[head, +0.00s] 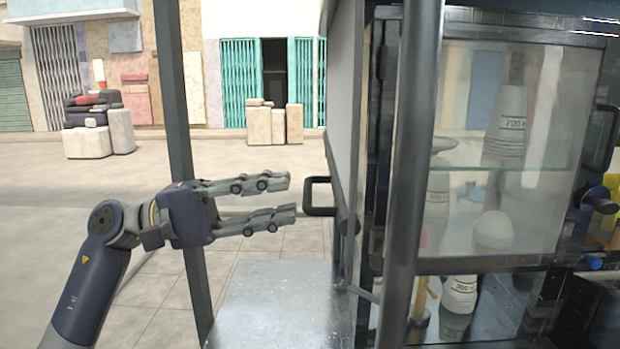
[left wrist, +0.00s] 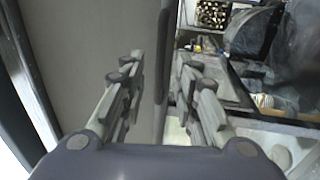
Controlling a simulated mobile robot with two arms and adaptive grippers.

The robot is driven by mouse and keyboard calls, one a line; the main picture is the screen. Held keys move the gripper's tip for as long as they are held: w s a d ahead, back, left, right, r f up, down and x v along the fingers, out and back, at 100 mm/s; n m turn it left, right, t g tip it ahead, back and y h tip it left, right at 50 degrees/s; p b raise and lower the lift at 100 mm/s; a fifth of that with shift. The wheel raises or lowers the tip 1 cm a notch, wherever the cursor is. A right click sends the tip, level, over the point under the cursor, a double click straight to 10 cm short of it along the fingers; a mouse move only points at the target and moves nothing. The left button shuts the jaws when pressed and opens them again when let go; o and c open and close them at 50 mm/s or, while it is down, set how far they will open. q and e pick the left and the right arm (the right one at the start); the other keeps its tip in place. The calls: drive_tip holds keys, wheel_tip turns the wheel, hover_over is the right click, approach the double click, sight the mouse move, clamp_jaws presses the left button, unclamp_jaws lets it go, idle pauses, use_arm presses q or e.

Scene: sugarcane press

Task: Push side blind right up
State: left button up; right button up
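The side blind is a grey panel (head: 345,95) seen nearly edge-on in the head view, with a black bar handle (head: 320,197) sticking out to the left near its lower end. In the left wrist view, a broad grey panel (left wrist: 85,50) fills the left and upper middle. My left gripper (head: 292,197) is open and empty. Its fingertips point right at the handle and stop a little short of it, apart in the picture. It also shows in the left wrist view (left wrist: 160,65), fingers spread, with the panel's edge seen between them. My right gripper is out of view.
A thinner post (head: 176,110) rises behind my left wrist. A grey metal surface (head: 275,305) lies below the gripper. Open pavement is on the left.

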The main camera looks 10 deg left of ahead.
sight(309, 190)
use_arm(q)
drive_tip(key=p+x, duration=0.2)
drive_tip(key=x, duration=0.3)
drive_tip(key=shift+d, duration=0.1)
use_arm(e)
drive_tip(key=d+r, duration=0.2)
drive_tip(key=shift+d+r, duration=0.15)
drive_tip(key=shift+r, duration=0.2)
